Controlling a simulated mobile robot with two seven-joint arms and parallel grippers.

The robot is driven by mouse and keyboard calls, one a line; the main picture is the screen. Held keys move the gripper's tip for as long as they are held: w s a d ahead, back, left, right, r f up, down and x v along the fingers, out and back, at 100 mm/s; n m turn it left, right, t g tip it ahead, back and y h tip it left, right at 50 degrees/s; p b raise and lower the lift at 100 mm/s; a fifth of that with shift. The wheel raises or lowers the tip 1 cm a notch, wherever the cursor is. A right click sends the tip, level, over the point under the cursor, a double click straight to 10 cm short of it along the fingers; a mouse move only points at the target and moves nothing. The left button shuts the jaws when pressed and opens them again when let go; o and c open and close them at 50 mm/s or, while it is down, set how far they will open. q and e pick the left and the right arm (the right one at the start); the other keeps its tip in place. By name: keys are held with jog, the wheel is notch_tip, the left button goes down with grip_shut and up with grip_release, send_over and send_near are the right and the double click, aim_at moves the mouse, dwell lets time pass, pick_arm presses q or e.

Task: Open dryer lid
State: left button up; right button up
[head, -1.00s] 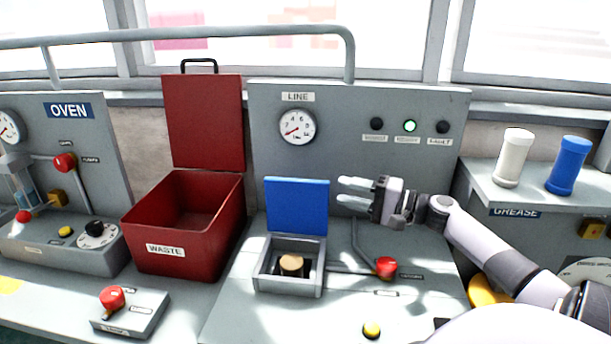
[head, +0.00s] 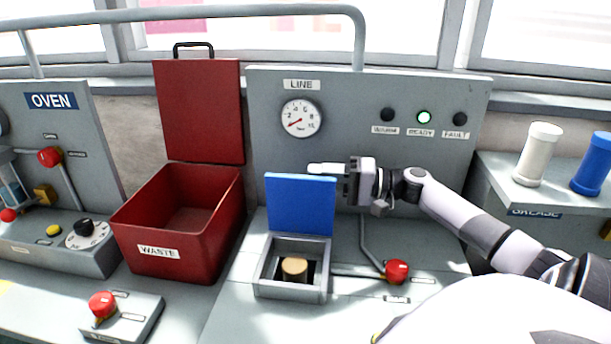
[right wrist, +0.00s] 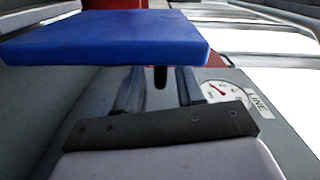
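The blue dryer lid (head: 300,204) stands upright at the back of a small grey square box (head: 268,280); the box is open, with a tan round piece (head: 294,267) inside. My right gripper (head: 322,169) is at the lid's upper right edge, fingers pointing left. In the right wrist view the lid (right wrist: 110,38) is close and partly covers the fingers (right wrist: 158,88), which stand apart with a gap between them. The gripper holds nothing that I can see; I cannot tell whether it touches the lid. My left gripper is out of view.
A red waste bin (head: 215,232) with its lid (head: 199,112) up stands left of the box. A red-knobbed lever (head: 397,271) is to the right. Behind is the LINE panel with a gauge (head: 301,118) and a green lamp (head: 424,117). White (head: 538,155) and blue (head: 592,165) cylinders stand far right.

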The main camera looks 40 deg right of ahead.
aim_at(306, 179)
jog(key=shift+x, duration=1.7)
jog(key=shift+f, duration=0.1)
grip_shut()
